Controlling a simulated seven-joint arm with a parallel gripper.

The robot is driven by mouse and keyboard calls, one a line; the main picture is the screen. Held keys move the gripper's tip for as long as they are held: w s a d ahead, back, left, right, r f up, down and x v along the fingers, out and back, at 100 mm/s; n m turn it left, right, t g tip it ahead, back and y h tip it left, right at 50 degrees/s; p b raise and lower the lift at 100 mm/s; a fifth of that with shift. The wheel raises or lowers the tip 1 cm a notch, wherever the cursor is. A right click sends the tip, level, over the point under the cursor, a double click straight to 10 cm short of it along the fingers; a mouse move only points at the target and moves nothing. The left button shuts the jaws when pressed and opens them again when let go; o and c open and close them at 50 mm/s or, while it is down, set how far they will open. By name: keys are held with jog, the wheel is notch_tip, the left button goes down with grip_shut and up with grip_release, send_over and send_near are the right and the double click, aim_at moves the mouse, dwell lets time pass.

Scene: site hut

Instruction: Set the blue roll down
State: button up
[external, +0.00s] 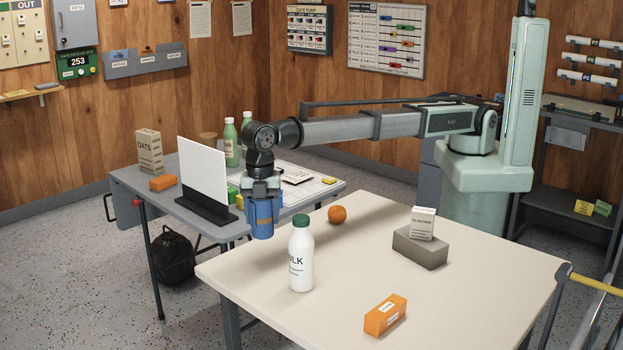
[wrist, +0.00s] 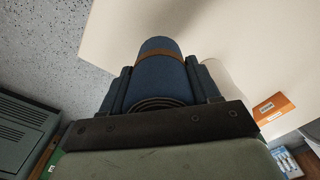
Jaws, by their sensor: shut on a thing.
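The blue roll (external: 262,226) is held upright in my gripper (external: 262,205), with its lower end sticking out below the fingers. In the wrist view the blue roll (wrist: 160,80) shows a brown band around it and a spiral end, and the gripper's fingers (wrist: 160,90) press on both its sides. In the external view the roll is at the far left edge of the cream table (external: 450,300), behind and left of the milk bottle. I cannot tell exactly how high above the table it is.
A white milk bottle (external: 301,255) stands close by, right of the roll. An orange (external: 337,214), an orange box (external: 385,315) and a grey block (external: 419,248) bearing a small plasters box (external: 423,222) are also on the table. The table's middle is clear. A grey desk (external: 180,200) stands behind.

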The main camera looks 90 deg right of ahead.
jog(key=s+a+r, duration=0.1)
jog(key=s+a, duration=0.2)
jog(key=s, duration=1.6)
jog(key=shift+s+d+f, duration=0.1)
jog(key=shift+s+f, duration=0.05)
jog(key=shift+f, duration=2.3)
jog(key=shift+s+d+f, duration=0.1)
jog(key=shift+s+f, duration=0.05)
jog(key=shift+f, duration=2.3)
jog(key=shift+f, duration=0.2)
jog(key=o, duration=1.1)
jog(key=shift+o, duration=0.2)
jog(key=shift+r, duration=0.2)
notch_tip(320, 180, up, 12)
